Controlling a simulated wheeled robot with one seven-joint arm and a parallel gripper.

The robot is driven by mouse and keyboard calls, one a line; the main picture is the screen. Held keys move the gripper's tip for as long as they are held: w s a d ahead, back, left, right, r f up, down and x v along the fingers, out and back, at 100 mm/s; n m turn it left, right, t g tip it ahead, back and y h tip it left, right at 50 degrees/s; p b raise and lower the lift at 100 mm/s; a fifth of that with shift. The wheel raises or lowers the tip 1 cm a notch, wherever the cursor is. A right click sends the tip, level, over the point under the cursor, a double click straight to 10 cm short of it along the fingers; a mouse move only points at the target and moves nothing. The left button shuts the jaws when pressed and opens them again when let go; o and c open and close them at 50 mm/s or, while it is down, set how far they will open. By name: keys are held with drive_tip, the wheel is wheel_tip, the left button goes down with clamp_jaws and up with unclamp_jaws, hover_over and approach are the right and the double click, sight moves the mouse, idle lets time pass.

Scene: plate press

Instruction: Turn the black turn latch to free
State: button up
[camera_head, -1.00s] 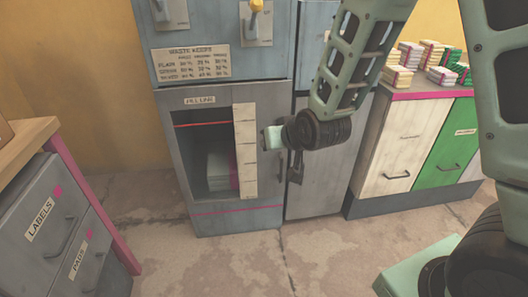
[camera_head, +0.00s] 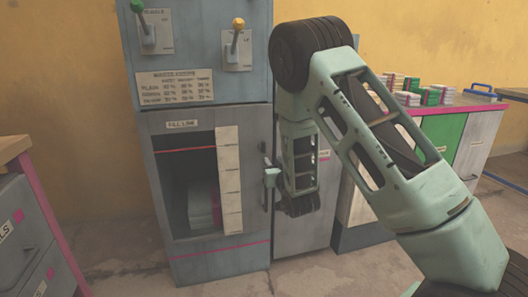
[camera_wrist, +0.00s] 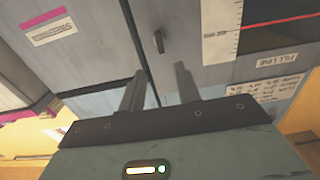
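A small dark bar (camera_wrist: 158,41), which looks like the black turn latch, is on the grey cabinet front in the wrist view. It lies beyond and between my fingertips, near the door seam, and appears roughly upright. My gripper (camera_wrist: 159,70) is open and empty, its two grey fingers apart, and I see no contact with the bar. In the head view my gripper (camera_head: 272,177) is at the cabinet's right edge, partly hidden by my arm. A dark upright bar (camera_head: 265,192) shows beside it; I cannot tell whether it is the latch or a handle.
The grey cabinet has an open window with a pale stack (camera_head: 200,205) inside and a scale strip (camera_head: 229,180). Levers (camera_head: 236,38) are above. A drawer unit (camera_head: 30,235) stands at the left. A counter with small stacks (camera_head: 430,96) is behind my arm.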

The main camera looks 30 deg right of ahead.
sight(265, 147)
drive_tip(key=b+x, duration=0.1)
drive_tip(key=x, duration=1.1)
drive_tip(key=shift+b, duration=0.3)
drive_tip(key=shift+s, duration=0.1)
clamp_jaws()
